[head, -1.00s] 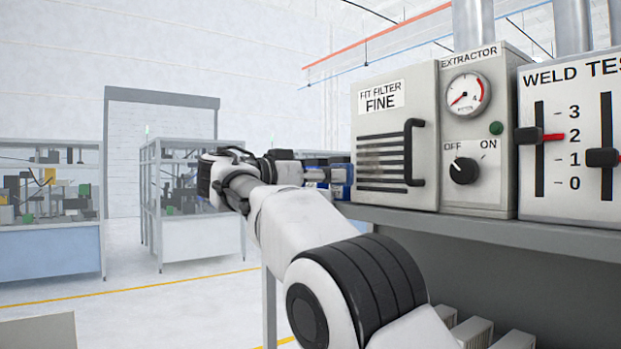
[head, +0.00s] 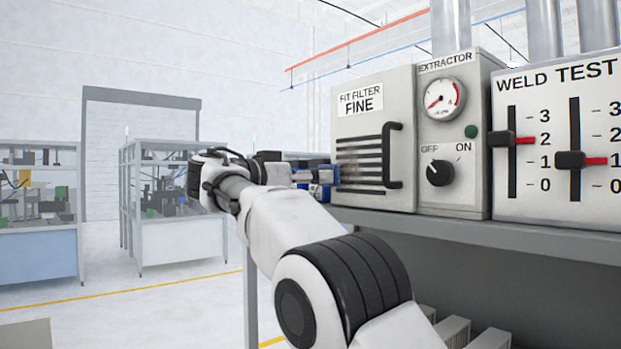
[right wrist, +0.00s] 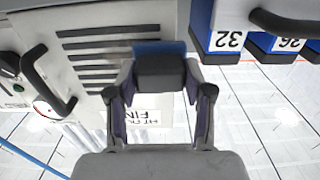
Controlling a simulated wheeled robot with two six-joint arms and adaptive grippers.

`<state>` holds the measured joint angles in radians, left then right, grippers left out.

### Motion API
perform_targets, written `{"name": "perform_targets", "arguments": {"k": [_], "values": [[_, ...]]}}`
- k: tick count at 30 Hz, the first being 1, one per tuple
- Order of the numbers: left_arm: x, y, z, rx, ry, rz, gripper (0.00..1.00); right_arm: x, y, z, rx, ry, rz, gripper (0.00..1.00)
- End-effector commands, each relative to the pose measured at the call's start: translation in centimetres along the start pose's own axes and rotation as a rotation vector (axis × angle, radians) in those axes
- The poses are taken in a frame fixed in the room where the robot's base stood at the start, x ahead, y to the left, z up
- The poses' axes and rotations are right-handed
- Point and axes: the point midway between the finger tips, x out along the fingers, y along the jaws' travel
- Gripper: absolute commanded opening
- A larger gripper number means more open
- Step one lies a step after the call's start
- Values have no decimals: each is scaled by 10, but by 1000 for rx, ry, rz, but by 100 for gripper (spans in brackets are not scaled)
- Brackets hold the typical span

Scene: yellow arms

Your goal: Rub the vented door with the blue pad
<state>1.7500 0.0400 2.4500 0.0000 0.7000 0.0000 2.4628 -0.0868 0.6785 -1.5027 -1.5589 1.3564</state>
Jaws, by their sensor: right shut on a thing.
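The vented door (head: 372,112) is the pale front panel with dark slots, a black handle (head: 392,155) and a "FIT FILTER FINE" label. My right gripper (head: 312,176) is at the door's left edge, shut on the blue pad (head: 325,181). In the right wrist view, the pad's dark block (right wrist: 160,72) sits between the fingers with a blue strip (right wrist: 160,47) beyond it, beside the slots. I cannot tell whether the pad touches the door. My left gripper is out of view.
The door's cabinet stands on a grey shelf (head: 430,224), beside the extractor panel (head: 455,190) and the weld test panel (head: 540,205). The right wrist view shows blue numbered bins (right wrist: 232,30). Racks (head: 180,240) stand far left, with open floor before them.

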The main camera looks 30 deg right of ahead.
Motion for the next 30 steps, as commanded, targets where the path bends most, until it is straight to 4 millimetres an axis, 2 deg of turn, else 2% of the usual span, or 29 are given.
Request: {"name": "perform_targets", "arguments": {"k": [24,30], "values": [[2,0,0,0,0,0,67,15,0,0,0,-1,0,23],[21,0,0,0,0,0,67,15,10,6,2,0,0,23]]}}
